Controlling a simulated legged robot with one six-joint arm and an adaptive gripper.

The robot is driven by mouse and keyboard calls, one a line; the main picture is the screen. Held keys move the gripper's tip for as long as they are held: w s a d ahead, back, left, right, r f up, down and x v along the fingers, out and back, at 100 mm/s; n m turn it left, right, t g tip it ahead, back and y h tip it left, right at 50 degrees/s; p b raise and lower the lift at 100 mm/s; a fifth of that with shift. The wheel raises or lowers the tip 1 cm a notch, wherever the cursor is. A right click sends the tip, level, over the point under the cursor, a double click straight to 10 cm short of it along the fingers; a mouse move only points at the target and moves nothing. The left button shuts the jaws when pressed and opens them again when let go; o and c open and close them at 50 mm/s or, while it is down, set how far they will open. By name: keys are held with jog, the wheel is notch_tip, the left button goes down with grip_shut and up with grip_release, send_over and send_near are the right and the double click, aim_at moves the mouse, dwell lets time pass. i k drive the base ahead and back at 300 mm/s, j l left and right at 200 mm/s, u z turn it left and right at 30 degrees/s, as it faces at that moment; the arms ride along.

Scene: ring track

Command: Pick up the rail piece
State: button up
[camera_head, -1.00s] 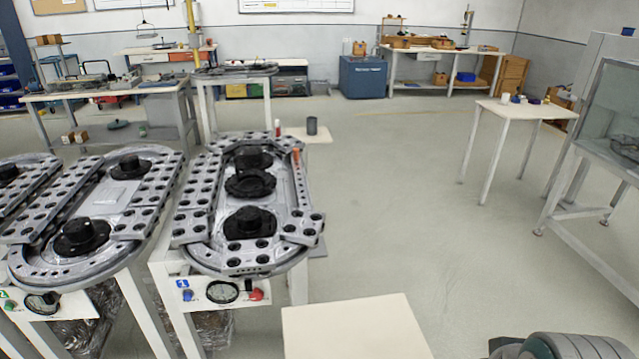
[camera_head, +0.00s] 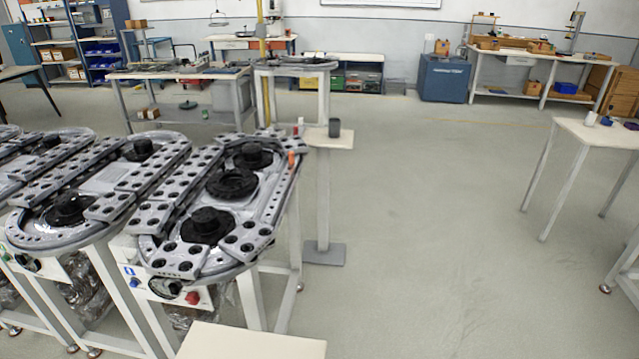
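The nearest ring track (camera_head: 262,243) is a grey oval on a white stand, left of centre. Grey rail pieces (camera_head: 184,205) with rows of dark round holes lie along its left side and near end. I cannot tell which one is the task's rail piece. Black round hubs (camera_head: 206,224) stand inside the ring. A small orange-red item (camera_head: 291,159) stands at its right rim. My gripper is not in view.
More ring tracks (camera_head: 95,240) stand close on the left. A pale flat top (camera_head: 250,345) is at the bottom edge. A white table (camera_head: 600,135) is at right. Open floor (camera_head: 430,240) lies between.

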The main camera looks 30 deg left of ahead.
aim_at(282, 185)
jog(key=i+u, duration=0.25)
jog(key=i, duration=0.2)
jog(key=i+l+u, duration=0.2)
jog(key=i, duration=0.3)
jog(key=i+l+u, duration=0.25)
jog(key=i, duration=0.2)
jog(key=i+j+u, duration=0.1)
jog(key=i+u, duration=0.7)
jog(key=i+l+u, duration=0.2)
jog(key=i+u, duration=0.2)
jog(key=i+j+u, duration=0.15)
jog(key=i+u, duration=0.25)
jog(key=i+j+u, duration=0.1)
jog(key=i+u, duration=0.25)
jog(key=k, duration=0.1)
